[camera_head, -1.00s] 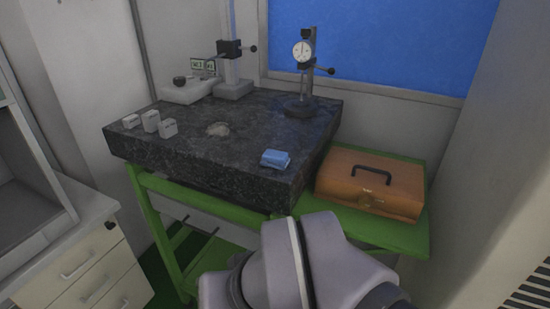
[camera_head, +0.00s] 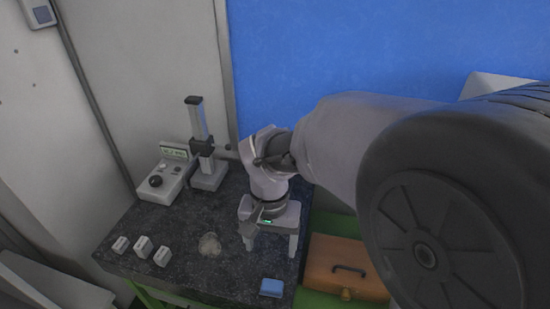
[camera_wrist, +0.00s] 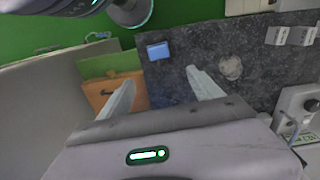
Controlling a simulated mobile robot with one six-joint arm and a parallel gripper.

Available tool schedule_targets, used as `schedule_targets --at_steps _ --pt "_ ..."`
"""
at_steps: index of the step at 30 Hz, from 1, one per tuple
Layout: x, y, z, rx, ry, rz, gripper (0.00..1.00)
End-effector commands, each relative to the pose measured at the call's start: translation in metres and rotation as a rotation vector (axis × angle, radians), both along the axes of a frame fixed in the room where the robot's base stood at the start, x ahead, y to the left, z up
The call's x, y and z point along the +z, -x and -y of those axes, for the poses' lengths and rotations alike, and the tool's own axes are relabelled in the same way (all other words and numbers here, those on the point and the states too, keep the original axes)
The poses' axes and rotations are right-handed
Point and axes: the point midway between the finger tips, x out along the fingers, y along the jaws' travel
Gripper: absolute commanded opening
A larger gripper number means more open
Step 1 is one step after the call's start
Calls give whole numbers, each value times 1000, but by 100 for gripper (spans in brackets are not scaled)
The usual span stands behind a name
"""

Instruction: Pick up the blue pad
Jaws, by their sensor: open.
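The blue pad (camera_head: 271,287) lies on the dark granite slab (camera_head: 185,270), close to its front right corner. It also shows in the wrist view (camera_wrist: 158,51), beyond the fingertips and roughly between them. My gripper (camera_head: 271,246) is open and empty, with its two fingers pointing down over the right part of the slab. In the head view it is farther back than the pad and apart from it. In the wrist view the fingers (camera_wrist: 160,80) are spread wide with nothing between them.
A brown case (camera_head: 345,268) sits on a green stand right of the slab. Several small white blocks (camera_head: 143,246) and a clear round piece (camera_head: 210,244) lie left. A stand (camera_head: 203,150) and a meter box (camera_head: 165,182) are at the back left. My arm covers the right.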

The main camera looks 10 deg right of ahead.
Motion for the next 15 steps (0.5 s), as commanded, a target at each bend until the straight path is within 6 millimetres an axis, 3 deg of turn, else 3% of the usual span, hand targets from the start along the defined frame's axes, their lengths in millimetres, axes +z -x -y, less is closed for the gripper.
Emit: schedule_targets --at_steps 9,15 --pt "-95 3 1 -1 1 -7 75" --pt "-122 3 0 -2 0 -3 75"
